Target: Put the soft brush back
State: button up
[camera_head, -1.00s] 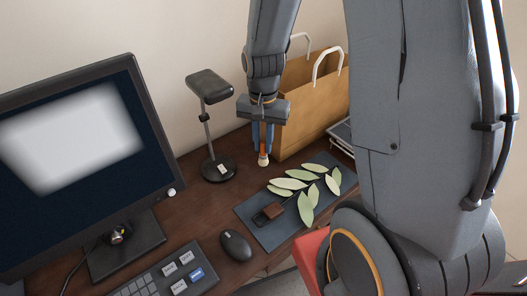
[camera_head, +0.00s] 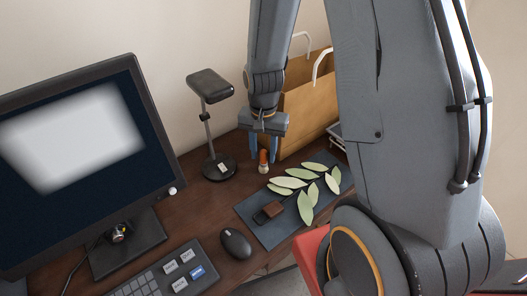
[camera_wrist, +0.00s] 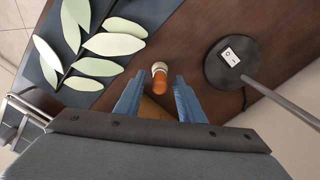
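The soft brush (camera_head: 263,158) has an orange handle and a pale end. It stands on the brown desk between the lamp-like stand and the dark mat, pale end down. It also shows in the wrist view (camera_wrist: 155,84). My gripper (camera_head: 263,152) is above it, pointing down. Its two blue fingers are apart, one on each side of the brush, with gaps visible in the wrist view (camera_wrist: 157,88). The gripper is open and holds nothing.
A black stand (camera_head: 219,166) with a round base is close on the left. A paper bag (camera_head: 305,110) is right behind. A dark mat (camera_head: 258,229) bears pale leaves (camera_head: 306,207) and a small brown object (camera_head: 268,212). Monitor (camera_head: 90,160), mouse (camera_head: 236,243) and keyboard (camera_head: 150,283) are left and in front.

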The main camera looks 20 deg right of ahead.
notch_tip(320, 180, up, 12)
jog(key=b, duration=0.1)
jog(key=shift+r+b, duration=0.2)
jog(key=shift+b, duration=0.2)
dwell(0.3)
dwell(0.3)
